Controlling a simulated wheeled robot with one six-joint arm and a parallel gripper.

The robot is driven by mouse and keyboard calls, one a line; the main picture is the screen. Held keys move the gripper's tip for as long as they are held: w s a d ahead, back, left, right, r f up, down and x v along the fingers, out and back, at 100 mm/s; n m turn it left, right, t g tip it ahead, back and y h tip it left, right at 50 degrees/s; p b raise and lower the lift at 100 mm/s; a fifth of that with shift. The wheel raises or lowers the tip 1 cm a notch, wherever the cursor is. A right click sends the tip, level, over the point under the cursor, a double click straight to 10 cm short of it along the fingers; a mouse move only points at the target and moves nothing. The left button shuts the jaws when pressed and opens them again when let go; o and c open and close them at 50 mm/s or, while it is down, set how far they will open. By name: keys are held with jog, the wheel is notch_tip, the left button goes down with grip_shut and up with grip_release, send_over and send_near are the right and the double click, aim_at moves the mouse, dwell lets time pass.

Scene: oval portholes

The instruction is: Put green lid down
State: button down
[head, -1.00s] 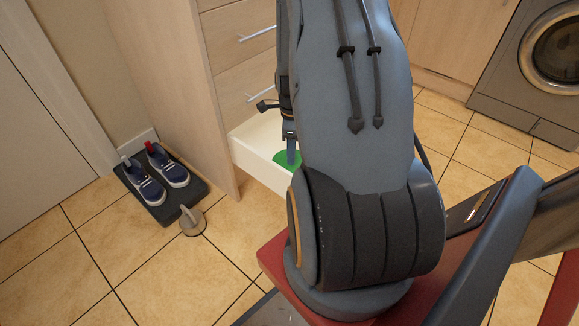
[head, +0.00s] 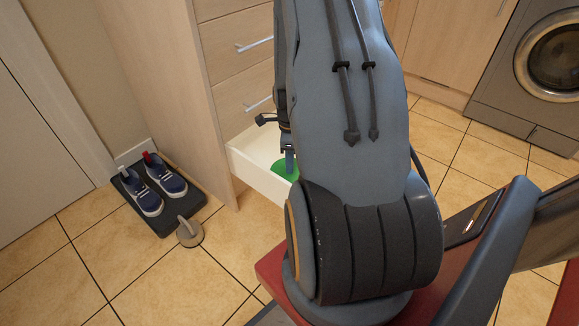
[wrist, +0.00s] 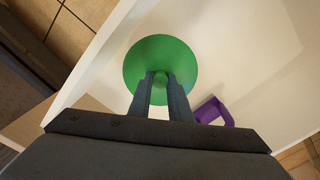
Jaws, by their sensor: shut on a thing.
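The green lid (wrist: 160,54) is a round disc with a small knob at its middle. My gripper (wrist: 160,82) is shut on that knob in the wrist view, with the lid inside or just over an open white drawer. In the head view the lid (head: 284,171) shows partly at the drawer, below my gripper (head: 289,160); my arm hides the rest of it. I cannot tell whether the lid touches the drawer floor.
The open drawer (head: 250,168) is the lowest in a wooden cabinet. A purple object (wrist: 214,112) lies in it, right of my gripper. Shoes (head: 153,183) on a dark mat and a grey-beige doorstop-like object (head: 189,232) are on the tiled floor at left.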

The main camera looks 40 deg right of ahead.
notch_tip(320, 180, up, 10)
jog(key=p, duration=0.3)
jog(key=shift+f+p, duration=0.2)
jog(key=shift+p, duration=0.15)
jog(key=shift+r, duration=0.1)
notch_tip(320, 180, up, 7)
jog(key=p, duration=0.5)
jog(key=w+a+f+n+b, duration=0.1)
jog(key=w+a+f+n, duration=0.1)
jog(key=a+n, duration=0.7)
jog(key=w+a+f+n+b, duration=0.2)
jog(key=a+n, duration=0.7)
jog(key=w+a+f+n+b, duration=0.1)
jog(key=w+a+f+n, duration=0.1)
jog(key=a+n, duration=0.7)
jog(key=s+r+p, duration=0.3)
jog(key=r+p, duration=0.6)
jog(key=p, duration=0.1)
jog(key=s+r+p, duration=0.4)
jog(key=r+p, duration=0.6)
jog(key=p, duration=0.1)
jog(key=s+r+p, duration=0.3)
jog(key=r+p, duration=0.7)
jog(key=p, duration=0.1)
jog(key=shift+s, duration=0.35)
jog(key=shift+r, duration=0.1)
